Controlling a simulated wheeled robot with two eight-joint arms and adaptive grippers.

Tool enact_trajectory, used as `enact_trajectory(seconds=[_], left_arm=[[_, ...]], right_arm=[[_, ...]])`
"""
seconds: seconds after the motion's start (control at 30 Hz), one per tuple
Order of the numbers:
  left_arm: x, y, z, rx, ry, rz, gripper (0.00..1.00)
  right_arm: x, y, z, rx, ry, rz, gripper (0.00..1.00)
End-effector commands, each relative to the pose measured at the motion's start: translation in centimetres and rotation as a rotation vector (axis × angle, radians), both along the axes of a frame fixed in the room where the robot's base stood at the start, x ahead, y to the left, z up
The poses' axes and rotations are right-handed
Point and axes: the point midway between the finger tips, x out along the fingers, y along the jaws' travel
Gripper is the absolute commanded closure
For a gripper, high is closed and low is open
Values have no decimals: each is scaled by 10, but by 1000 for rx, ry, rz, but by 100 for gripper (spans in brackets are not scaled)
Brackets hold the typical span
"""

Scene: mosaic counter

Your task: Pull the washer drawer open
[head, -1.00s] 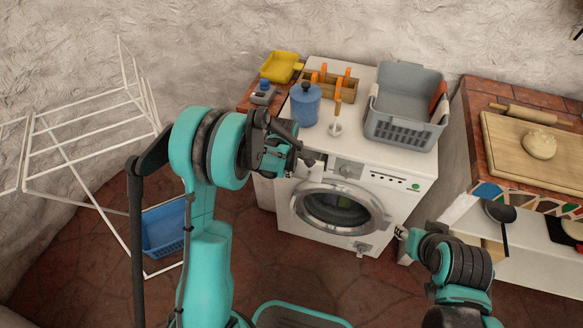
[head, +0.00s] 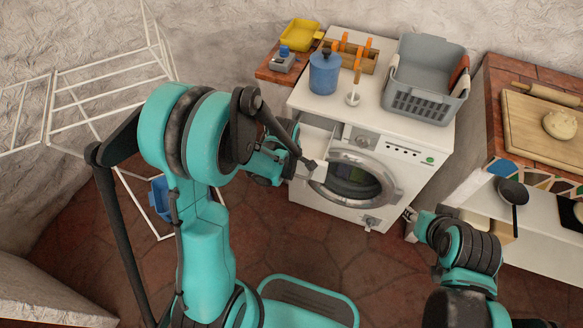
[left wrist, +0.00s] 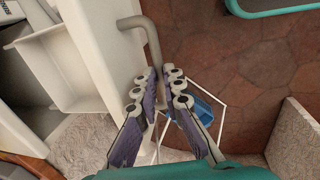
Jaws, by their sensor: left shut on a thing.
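The white washer (head: 372,210) stands against the wall, with its round door below the control panel. Its drawer (head: 316,141), at the washer's upper left front, stands out from the body. In the left wrist view the drawer (left wrist: 72,72) shows as a hollow white tray with a bent grey handle (left wrist: 147,36) on its front. My left gripper (head: 285,160) is at the drawer front, partly hidden by its own arm. In the left wrist view its fingers (left wrist: 164,78) are shut on the handle. My right gripper (head: 410,215) is low, right of the washer door; its fingers are too small to read.
On the washer top are a blue canister (head: 324,74), a grey basket (head: 424,82), a wooden tool holder (head: 350,58) and a brush (head: 353,96). A white drying rack (head: 105,95) stands left. A counter with a dough board (head: 528,118) is right. Floor before the washer is clear.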

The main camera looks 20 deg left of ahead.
Motion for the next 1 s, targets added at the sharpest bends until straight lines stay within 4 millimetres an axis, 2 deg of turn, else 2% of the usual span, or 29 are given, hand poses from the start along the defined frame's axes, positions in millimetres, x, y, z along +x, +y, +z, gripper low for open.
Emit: enact_trajectory(seconds=[0.07,0.13,0.43,0.57,0.67,1.0], left_arm=[[-1,0,-1,-1,2,0,100],[-1,0,-1,-1,2,0,81],[0,0,0,0,1,0,81],[-2,0,7,0,1,0,81],[-4,0,20,0,1,0,81],[-17,0,86,0,2,0,81]], right_arm=[[0,0,0,0,0,0,60],[0,0,0,0,0,0,60],[0,0,0,0,0,0,60],[0,0,0,0,0,0,60],[0,0,0,0,0,0,60],[0,0,0,0,0,0,60]])
